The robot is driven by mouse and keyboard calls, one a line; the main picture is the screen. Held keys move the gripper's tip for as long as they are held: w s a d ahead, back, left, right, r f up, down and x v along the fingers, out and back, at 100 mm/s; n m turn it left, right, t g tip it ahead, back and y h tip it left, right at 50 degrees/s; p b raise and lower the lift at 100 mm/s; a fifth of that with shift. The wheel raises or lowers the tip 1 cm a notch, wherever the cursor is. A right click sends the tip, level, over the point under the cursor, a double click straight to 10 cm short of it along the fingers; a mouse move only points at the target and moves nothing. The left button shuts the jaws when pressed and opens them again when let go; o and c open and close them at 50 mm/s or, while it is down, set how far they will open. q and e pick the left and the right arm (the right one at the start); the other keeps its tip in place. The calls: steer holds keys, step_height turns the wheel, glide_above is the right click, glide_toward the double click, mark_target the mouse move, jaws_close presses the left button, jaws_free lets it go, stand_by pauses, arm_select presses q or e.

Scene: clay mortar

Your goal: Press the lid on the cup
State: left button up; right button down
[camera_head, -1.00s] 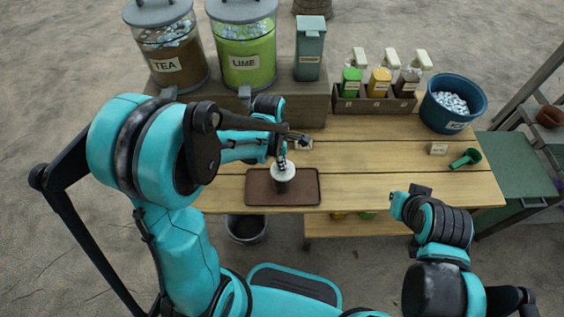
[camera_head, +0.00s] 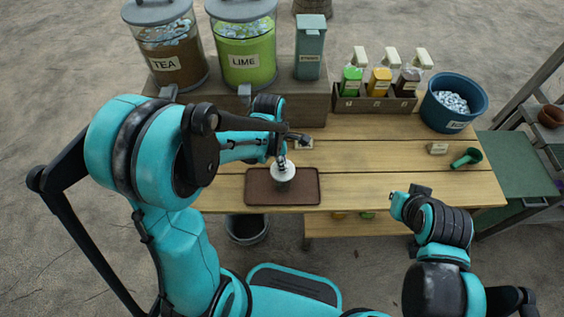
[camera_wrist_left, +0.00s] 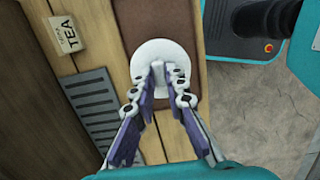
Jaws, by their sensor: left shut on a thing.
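A white round lid (camera_head: 283,174) sits over a dark cup (camera_head: 284,187) on the brown tray (camera_head: 305,196). Only a little of the cup's side shows below the lid, and I cannot tell whether the rim is fully seated. In the left wrist view the lid (camera_wrist_left: 147,53) looks like a white disc and hides the cup. My left gripper (camera_head: 281,160) is above the lid, fingertips closed together at its middle; its fingers (camera_wrist_left: 168,70) also show in the wrist view. My right gripper (camera_head: 408,199) is by the table's front edge, away from the cup; its jaws are unclear.
Tea (camera_head: 172,55) and lime (camera_head: 244,55) dispensers and a teal box (camera_head: 310,48) stand on a raised shelf behind. A rack of bottles (camera_head: 375,102), a blue bucket (camera_head: 453,103) and a green scoop (camera_head: 467,158) are at the right. The table's middle right is clear.

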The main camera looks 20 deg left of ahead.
arm_select(q)
steer(key=o, duration=1.3)
steer(key=shift+r, duration=0.15)
steer(key=shift+r+p, duration=2.7)
steer(key=shift+r, duration=0.7)
jaws_close()
steer(key=shift+f, duration=0.2)
